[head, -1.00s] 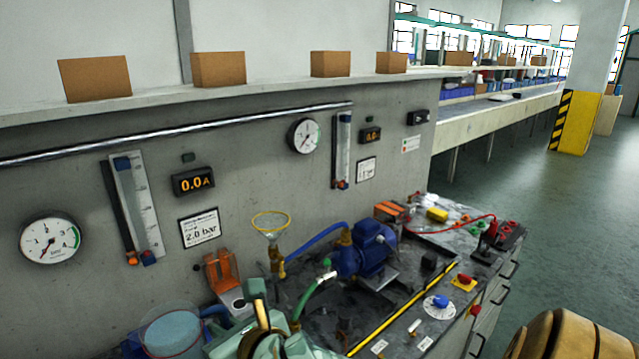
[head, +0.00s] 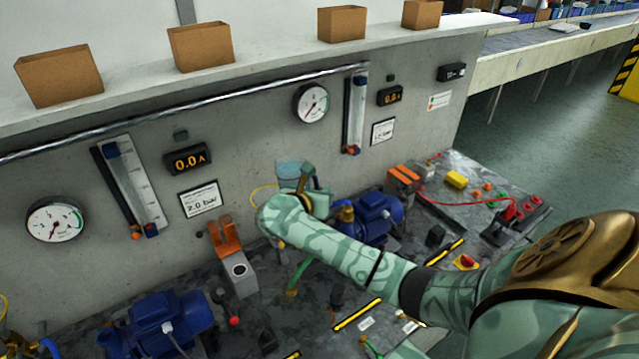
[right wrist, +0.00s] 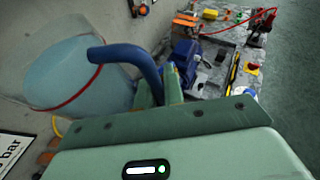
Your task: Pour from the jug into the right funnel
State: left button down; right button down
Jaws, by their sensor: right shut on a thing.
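The jug (head: 291,171) is pale blue and see-through, and is held up in front of the wall panel. In the right wrist view the jug (right wrist: 68,75) shows a red line around it and a dark blue handle (right wrist: 130,54). My right gripper (head: 309,184) is shut on the handle. The right funnel (head: 260,189) shows only as part of a yellow rim, just left of and below the jug; my arm hides the rest. I cannot tell how far the jug is tilted. My left gripper is not in view.
A blue pump (head: 375,218) stands just right of my gripper, and another blue pump (head: 155,322) is at the lower left. An orange bracket (head: 226,238) is by the wall. Cardboard boxes (head: 200,46) line the ledge above. A red cable (head: 455,205) crosses the bench.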

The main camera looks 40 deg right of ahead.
jog(key=shift+n+g, duration=0.6)
jog(key=shift+n, duration=0.2)
jog(key=f, duration=0.5)
jog(key=shift+s+d, duration=0.2)
jog(key=shift+s, duration=0.2)
jog(key=shift+a+f+n, duration=0.1)
jog(key=shift+f+n, duration=0.15)
jog(key=shift+n, duration=0.05)
jog(key=shift+s+r, duration=0.1)
jog(key=shift+r, duration=0.2)
jog(key=shift+r+n+p, duration=0.3)
jog(key=shift+p, duration=0.3)
